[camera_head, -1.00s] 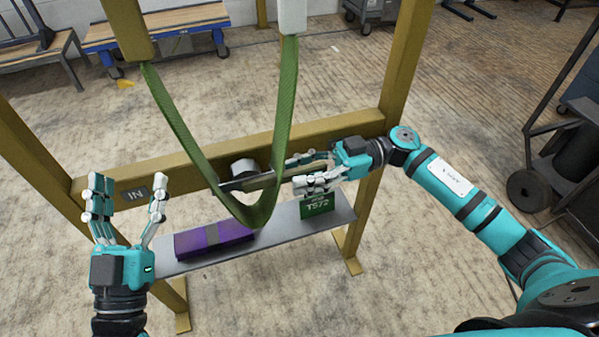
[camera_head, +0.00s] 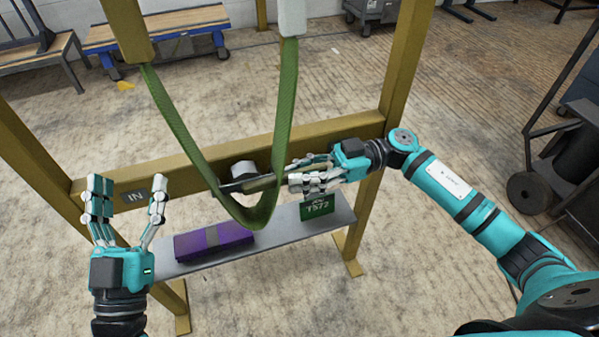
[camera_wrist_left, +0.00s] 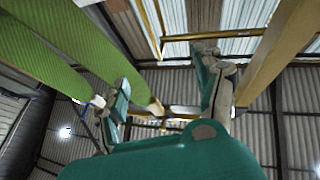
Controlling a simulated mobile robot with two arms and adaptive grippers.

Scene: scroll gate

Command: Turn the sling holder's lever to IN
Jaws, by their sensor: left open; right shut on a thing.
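The green sling (camera_head: 180,125) hangs as a loop from a yellow post and a white post at the top. The sling holder's grey lever (camera_head: 262,183) runs from near the pale hub (camera_head: 243,169) on the crossbar towards the right, partly hidden by the sling. My right gripper (camera_head: 290,174) comes in from the right and is shut on the lever's right end, beside the sling. The IN plate (camera_head: 136,196) is on the crossbar's left part. My left gripper (camera_head: 129,193) is open, empty and upright, left of the sling; its spread fingers also show in the left wrist view (camera_wrist_left: 166,88).
A grey shelf (camera_head: 285,228) below the crossbar holds a purple box (camera_head: 214,240) and a green T572 card (camera_head: 317,207) under my right gripper. Yellow frame posts (camera_head: 398,85) stand either side. A dark cart (camera_head: 560,150) stands at the right.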

